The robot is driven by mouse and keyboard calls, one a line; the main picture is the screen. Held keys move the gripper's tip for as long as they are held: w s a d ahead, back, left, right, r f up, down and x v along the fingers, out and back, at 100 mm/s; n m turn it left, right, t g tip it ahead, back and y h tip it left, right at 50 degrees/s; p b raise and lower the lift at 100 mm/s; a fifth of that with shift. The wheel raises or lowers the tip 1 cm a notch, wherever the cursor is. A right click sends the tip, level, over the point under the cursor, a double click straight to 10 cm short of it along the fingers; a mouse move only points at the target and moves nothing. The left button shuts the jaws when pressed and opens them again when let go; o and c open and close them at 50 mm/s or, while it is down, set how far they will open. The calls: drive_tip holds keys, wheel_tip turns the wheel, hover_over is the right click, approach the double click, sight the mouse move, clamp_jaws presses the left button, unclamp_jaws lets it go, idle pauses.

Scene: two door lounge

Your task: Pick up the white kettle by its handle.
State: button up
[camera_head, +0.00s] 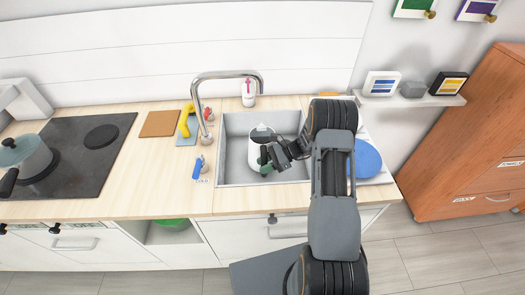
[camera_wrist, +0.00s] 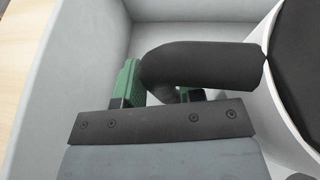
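The white kettle (camera_head: 253,151) stands in the sink, its black handle toward my gripper. In the wrist view its black handle (camera_wrist: 210,66) arches in from the white body (camera_wrist: 257,112) at right and bends down between my fingers. My gripper (camera_head: 267,157) is low in the sink at the kettle's right side. In the wrist view my gripper (camera_wrist: 160,90) has a green-padded left finger close beside the handle's bend. The right finger is mostly hidden behind the handle, so I cannot tell whether both pads press on it.
The grey sink (camera_head: 232,180) has walls close around the kettle and my gripper. A curved tap (camera_head: 225,74) rises at its left rear. A blue plate (camera_head: 367,158) is right of my arm. A stove (camera_head: 88,165) with a pot (camera_head: 27,157) is at far left.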

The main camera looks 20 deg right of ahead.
drive_tip(key=c, duration=0.5)
drive_tip(key=shift+c, duration=0.2)
drive_tip(key=shift+r, duration=0.2)
